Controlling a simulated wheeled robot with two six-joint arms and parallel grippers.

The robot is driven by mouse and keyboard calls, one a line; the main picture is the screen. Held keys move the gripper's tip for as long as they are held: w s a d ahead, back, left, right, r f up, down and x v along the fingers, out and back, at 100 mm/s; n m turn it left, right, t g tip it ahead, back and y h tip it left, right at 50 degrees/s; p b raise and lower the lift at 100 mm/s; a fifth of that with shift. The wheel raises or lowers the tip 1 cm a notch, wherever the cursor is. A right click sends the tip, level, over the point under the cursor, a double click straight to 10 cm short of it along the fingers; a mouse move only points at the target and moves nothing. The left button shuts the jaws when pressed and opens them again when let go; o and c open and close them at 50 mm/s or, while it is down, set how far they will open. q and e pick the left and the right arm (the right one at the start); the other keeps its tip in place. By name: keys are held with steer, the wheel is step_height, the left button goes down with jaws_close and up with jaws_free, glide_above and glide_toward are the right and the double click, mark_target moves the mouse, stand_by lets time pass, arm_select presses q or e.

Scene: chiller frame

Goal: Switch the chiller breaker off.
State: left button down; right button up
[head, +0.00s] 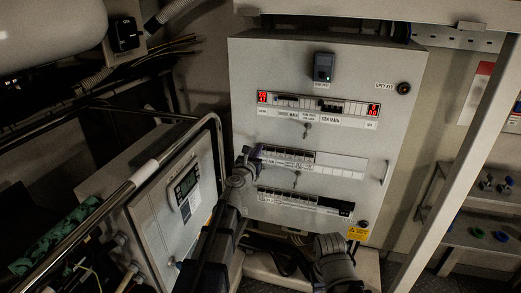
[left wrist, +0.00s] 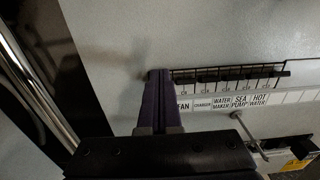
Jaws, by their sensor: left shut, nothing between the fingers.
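The grey breaker panel (head: 385,120) stands upright in front of me with three breaker rows. My left gripper (head: 250,152) is shut and empty at the left end of the middle row (head: 288,156). In the left wrist view its purple fingers (left wrist: 160,78) point at the panel beside the left end of a row of dark breaker levers (left wrist: 230,74). They cover part of that end. Labels below read FAN, WATER MAKER, SEA PUMP and HOT WATER; one small label (left wrist: 203,104) is too blurred to read. I cannot tell which breaker is the chiller's. Contact is unclear.
A key in a lock (left wrist: 240,122) sticks out just below the row. The top row (head: 318,106) has red displays, and a lower row (head: 305,203) sits beneath. A metal rail (head: 150,172) and a box with a display (head: 187,184) stand at left. My right arm shows low, right of centre.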

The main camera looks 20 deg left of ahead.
arm_select(q)
steer(key=shift+w, duration=1)
steer(key=shift+s+f+b, duration=0.1)
steer(key=shift+f+b, duration=0.55)
steer(key=shift+b, duration=0.05)
steer(key=shift+f+b, duration=0.55)
steer(key=shift+f, duration=0.05)
steer(key=shift+s+r, duration=0.1)
steer(key=s, duration=0.5)
steer(key=shift+s+a+r+p, duration=0.1)
steer(key=shift+s+r+p, duration=0.1)
steer(key=shift+s+p, duration=0.15)
